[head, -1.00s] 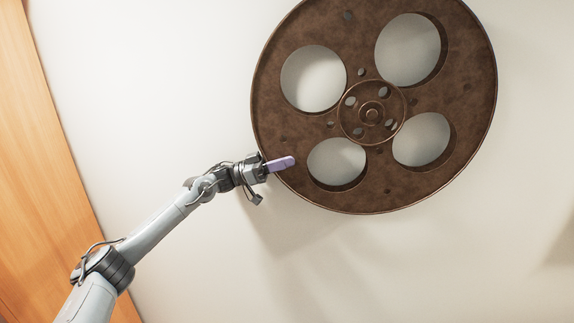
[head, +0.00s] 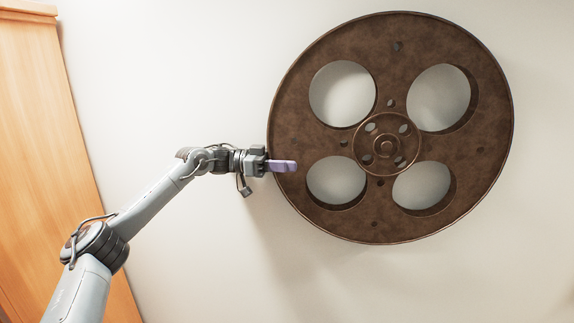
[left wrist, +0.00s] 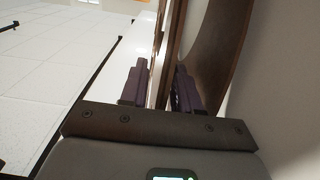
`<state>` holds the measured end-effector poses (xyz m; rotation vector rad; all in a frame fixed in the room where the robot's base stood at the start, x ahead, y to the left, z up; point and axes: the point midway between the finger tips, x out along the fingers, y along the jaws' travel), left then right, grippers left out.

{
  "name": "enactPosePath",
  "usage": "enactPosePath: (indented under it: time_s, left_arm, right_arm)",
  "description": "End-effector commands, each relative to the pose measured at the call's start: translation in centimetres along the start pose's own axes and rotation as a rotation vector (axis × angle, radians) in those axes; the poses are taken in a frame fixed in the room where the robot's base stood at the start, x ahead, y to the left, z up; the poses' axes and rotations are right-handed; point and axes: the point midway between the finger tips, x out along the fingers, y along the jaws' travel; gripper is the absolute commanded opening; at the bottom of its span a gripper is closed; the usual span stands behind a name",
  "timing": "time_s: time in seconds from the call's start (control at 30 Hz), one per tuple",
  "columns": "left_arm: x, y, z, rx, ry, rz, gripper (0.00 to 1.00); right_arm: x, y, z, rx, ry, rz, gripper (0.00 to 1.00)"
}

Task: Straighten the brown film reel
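The brown film reel (head: 480,120) hangs flat against the pale wall in the head view. Its round holes sit in nearly level upper and lower pairs around the hub. My left gripper (head: 284,166) is at the reel's left rim, with its purple fingers overlapping the edge. In the left wrist view the left gripper's fingers (left wrist: 160,85) stand slightly apart, one on each side of the brown rim (left wrist: 177,30), and look shut on it. Exact finger contact is hard to see. My right gripper is in neither view.
An orange wooden panel (head: 50,150) stands at the left behind my left arm. The pale wall (head: 190,70) around the reel is bare. The left wrist view also shows white ceiling tiles (left wrist: 60,70).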

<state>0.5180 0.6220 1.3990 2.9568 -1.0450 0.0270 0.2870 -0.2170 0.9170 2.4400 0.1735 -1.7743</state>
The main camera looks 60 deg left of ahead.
Motion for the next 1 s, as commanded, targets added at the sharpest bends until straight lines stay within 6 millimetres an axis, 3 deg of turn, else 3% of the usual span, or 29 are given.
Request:
enactPosePath:
  time_s: [0.27,0.47,0.77,1.0]
  left_arm:
    - [-0.1,0.0,0.1,0.000,0.000,0.000,0.31]
    - [-1.1,-0.1,0.3,0.002,-0.001,-0.003,0.31]
    - [-5.9,-0.1,0.4,0.001,0.002,-0.004,0.31]
    - [-9.3,-0.1,0.2,0.000,-0.003,-0.001,0.31]
  right_arm:
    - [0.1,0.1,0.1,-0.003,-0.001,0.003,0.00]
    - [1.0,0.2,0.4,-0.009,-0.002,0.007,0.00]
    - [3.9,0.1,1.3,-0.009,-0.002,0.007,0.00]
    - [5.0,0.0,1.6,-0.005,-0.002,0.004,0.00]
